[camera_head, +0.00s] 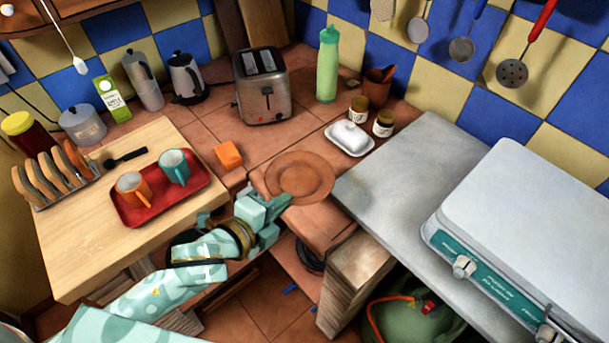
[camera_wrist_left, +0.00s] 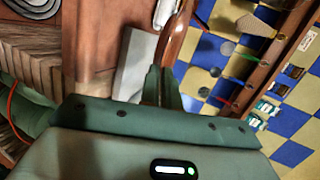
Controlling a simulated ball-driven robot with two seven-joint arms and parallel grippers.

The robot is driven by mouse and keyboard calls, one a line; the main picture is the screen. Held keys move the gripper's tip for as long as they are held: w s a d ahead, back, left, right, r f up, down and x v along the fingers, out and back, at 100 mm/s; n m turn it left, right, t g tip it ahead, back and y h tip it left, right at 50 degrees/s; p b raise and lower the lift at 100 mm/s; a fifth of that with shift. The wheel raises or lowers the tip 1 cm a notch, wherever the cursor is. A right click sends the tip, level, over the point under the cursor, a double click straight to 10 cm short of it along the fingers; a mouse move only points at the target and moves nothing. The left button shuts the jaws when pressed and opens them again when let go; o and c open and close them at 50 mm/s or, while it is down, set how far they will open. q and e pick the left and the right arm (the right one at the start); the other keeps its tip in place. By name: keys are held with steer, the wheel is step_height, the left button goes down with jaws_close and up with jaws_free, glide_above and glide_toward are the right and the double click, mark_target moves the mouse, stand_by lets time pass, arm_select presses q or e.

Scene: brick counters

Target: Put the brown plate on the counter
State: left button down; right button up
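The brown plate (camera_head: 302,176) is round and lies about flat at the front inner corner of the tiled brown counter (camera_head: 215,135). My left gripper (camera_head: 279,201) reaches in from the lower left and is at the plate's near rim. In the left wrist view the plate (camera_wrist_left: 178,38) shows edge-on, with its rim between the fingers of my left gripper (camera_wrist_left: 161,88), which are shut on it. I cannot tell whether the plate's underside touches the counter. My right gripper is not in view.
An orange block (camera_head: 228,155) lies left of the plate. A butter dish (camera_head: 350,138) with small jars and a toaster (camera_head: 262,84) stand behind. A red tray (camera_head: 160,190) with two mugs is on the wooden board (camera_head: 75,245). A grey worktop (camera_head: 390,185) is at right.

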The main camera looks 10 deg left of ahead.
mark_target(285, 182)
arm_select(q)
steer(key=w+f+b, duration=0.1)
steer(key=w, duration=0.2)
steer(key=w+a+f, duration=0.1)
steer(key=w+f, duration=0.1)
steer(key=w, duration=0.1)
steer(key=w+f+b, duration=0.1)
steer(key=w, duration=0.2)
steer(key=shift+a+f+b, duration=0.15)
steer(key=shift+f+b, duration=0.15)
steer(key=w+f, duration=0.1)
steer(key=w+f+b, duration=0.1)
steer(key=f, duration=0.1)
steer(key=w+f+b, duration=0.1)
steer(key=shift+w+a+f, duration=0.25)
steer(key=shift+a, duration=0.05)
steer(key=shift+w+f, duration=0.2)
steer(key=shift+f, duration=0.05)
steer(key=f+b, duration=0.1)
steer(key=f, duration=0.1)
steer(key=f+b, duration=0.1)
steer(key=shift+w+f, duration=0.2)
steer(key=shift+f, duration=0.15)
steer(key=shift+r, duration=0.15)
steer(key=c, duration=1.9)
jaws_free()
